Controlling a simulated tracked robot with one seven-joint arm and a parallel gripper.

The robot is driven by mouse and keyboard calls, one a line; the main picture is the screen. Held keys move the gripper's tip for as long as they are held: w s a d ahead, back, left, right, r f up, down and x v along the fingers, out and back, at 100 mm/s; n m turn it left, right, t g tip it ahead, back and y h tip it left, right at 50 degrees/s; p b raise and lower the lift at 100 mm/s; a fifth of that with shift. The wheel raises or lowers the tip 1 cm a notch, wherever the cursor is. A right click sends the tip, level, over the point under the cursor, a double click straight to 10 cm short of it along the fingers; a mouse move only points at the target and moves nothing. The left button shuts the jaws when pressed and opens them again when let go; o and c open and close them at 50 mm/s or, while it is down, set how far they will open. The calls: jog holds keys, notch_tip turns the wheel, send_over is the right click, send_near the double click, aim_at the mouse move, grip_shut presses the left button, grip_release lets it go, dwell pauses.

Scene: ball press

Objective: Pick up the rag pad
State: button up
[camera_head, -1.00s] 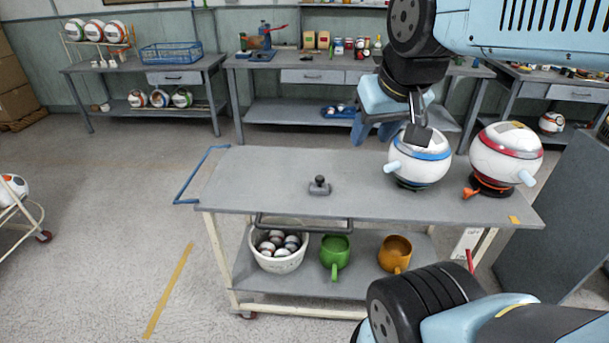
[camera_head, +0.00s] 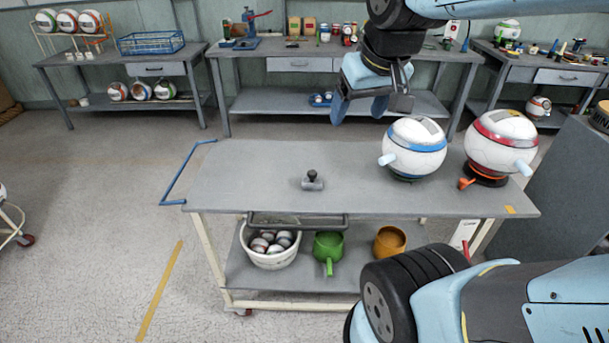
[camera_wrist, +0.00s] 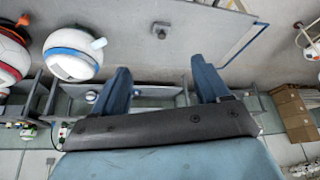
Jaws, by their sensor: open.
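The likely rag pad is a small grey rounded block with a black knob (camera_head: 312,180), upright on the trolley's grey top (camera_head: 250,175), left of the balls. I cannot tell for certain that it is the pad. It also shows near the top of the wrist view (camera_wrist: 160,30), between the finger directions. My gripper (camera_head: 360,108) hangs above and behind the trolley top, left of the blue-striped ball, apart from the block. Its two blue fingers are spread with nothing between them in the wrist view (camera_wrist: 160,68).
A blue-striped white ball (camera_head: 415,148) and a red-striped ball (camera_head: 502,145) stand on the trolley's right. An orange funnel-like piece (camera_head: 466,184) lies beside them. The lower shelf holds a white basket (camera_head: 270,259), a green pot (camera_head: 328,247) and an orange pot (camera_head: 390,242). The trolley top's left part is clear.

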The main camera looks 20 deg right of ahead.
jog(key=o, duration=0.4)
jog(key=shift+n+g, duration=0.5)
jog(key=shift+g, duration=0.1)
jog(key=w, duration=0.2)
jog(key=w+f, duration=0.1)
jog(key=w, duration=0.1)
jog(key=w+f, duration=0.1)
jog(key=w, duration=0.1)
jog(key=shift+w+f, duration=0.1)
jog(key=shift+w, duration=0.2)
jog(key=shift+o, duration=0.2)
jog(key=n+g, duration=0.4)
send_over(312, 172)
notch_tip(312, 172, down, 20)
notch_tip(312, 172, down, 13)
jog(key=shift+w+f, duration=0.1)
